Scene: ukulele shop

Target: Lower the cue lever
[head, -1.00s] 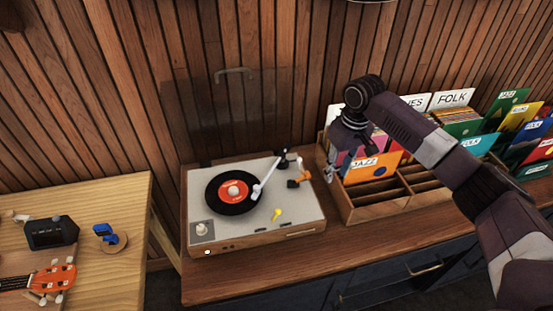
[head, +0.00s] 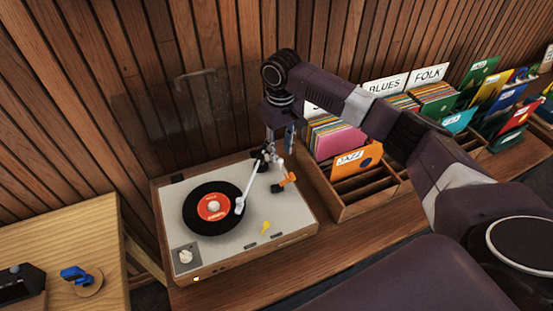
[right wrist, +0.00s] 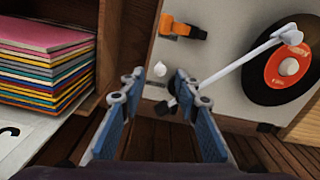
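The turntable (head: 185,242) stands on the wooden counter with a black record (head: 196,217) with a red label on it. Its white tonearm (head: 250,184) reaches over the record's right side; whether the stylus touches cannot be told. An orange and black lever-like part (head: 287,179) sits right of the tonearm, and also shows in the right wrist view (right wrist: 186,28). A small yellow part (head: 265,227) is nearer the front. Which is the cue lever is unclear. My right gripper (head: 275,152) is open above the tonearm's rear end; its fingers (right wrist: 158,90) show apart and empty. My left gripper is not in view.
A wooden record crate (head: 350,209) with sleeves, including an orange JAZZ sleeve (head: 354,164), stands close right of the turntable. A clear raised lid (head: 200,120) is behind it. A lighter table (head: 90,235) with a blue item (head: 75,273) is at left.

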